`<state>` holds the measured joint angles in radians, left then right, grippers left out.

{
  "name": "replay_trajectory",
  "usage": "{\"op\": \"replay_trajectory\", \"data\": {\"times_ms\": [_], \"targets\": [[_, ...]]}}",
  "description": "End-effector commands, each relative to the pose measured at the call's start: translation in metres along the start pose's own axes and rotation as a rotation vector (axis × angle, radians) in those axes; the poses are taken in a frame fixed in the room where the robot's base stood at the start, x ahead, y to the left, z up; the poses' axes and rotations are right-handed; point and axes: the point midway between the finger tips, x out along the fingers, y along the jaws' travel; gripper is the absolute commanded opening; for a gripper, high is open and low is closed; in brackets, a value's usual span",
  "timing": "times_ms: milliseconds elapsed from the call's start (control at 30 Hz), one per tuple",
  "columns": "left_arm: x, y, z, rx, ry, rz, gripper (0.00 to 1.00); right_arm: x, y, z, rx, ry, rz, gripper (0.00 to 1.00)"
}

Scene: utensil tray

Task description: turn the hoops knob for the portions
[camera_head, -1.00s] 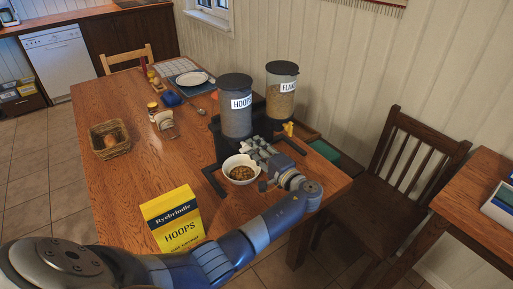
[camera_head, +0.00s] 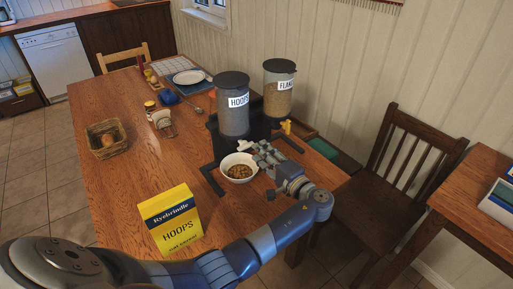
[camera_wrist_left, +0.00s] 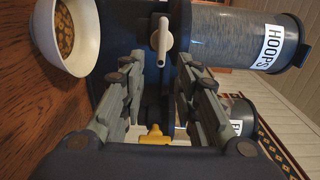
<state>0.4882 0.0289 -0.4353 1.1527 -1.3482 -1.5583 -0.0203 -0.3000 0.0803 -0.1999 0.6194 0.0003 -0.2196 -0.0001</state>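The cereal dispenser has a grey-filled container labelled HOOPS (camera_head: 233,118) and a container labelled FLAKES (camera_head: 278,98). The white hoops knob (camera_head: 245,147) sticks out below the HOOPS container; it also shows in the left wrist view (camera_wrist_left: 162,38). My left gripper (camera_head: 262,150) is open and empty, just to the right of the knob. In the left wrist view its fingers (camera_wrist_left: 160,80) stand apart, with the knob beyond the gap between the tips. A white bowl (camera_head: 226,162) holding brown cereal stands under the HOOPS container. My right gripper is not in view.
A yellow HOOPS box (camera_head: 172,221) stands near the front edge of the wooden table (camera_head: 112,185). The yellow flakes knob (camera_head: 286,126) is to the right. A basket (camera_head: 95,141), jars and a plate stand farther back. A chair (camera_head: 405,165) is at the right.

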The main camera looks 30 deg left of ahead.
Motion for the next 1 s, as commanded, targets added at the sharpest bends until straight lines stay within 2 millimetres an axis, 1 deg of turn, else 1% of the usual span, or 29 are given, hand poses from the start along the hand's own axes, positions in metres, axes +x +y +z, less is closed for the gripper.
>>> {"op": "replay_trajectory", "data": {"times_ms": [33, 200, 300, 400, 567, 1000], "targets": [[-0.013, 0.0, -0.001, -0.002, 0.002, 0.004, 0.29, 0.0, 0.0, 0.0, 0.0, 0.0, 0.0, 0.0], [-0.048, 0.001, -0.001, 0.001, 0.003, 0.003, 0.29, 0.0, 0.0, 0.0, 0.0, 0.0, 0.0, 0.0], [-0.063, 0.0, -0.001, 0.0, 0.002, 0.002, 0.29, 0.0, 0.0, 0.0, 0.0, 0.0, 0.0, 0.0], [-0.073, 0.0, -0.002, 0.0, 0.002, 0.001, 0.29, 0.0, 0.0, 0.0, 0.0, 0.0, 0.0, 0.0], [-0.078, -0.001, -0.001, 0.0, 0.001, -0.001, 0.29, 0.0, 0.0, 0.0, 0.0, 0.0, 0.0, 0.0], [-0.078, 0.0, -0.001, 0.0, 0.001, 0.0, 0.29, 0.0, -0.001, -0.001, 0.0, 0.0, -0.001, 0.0]]}}
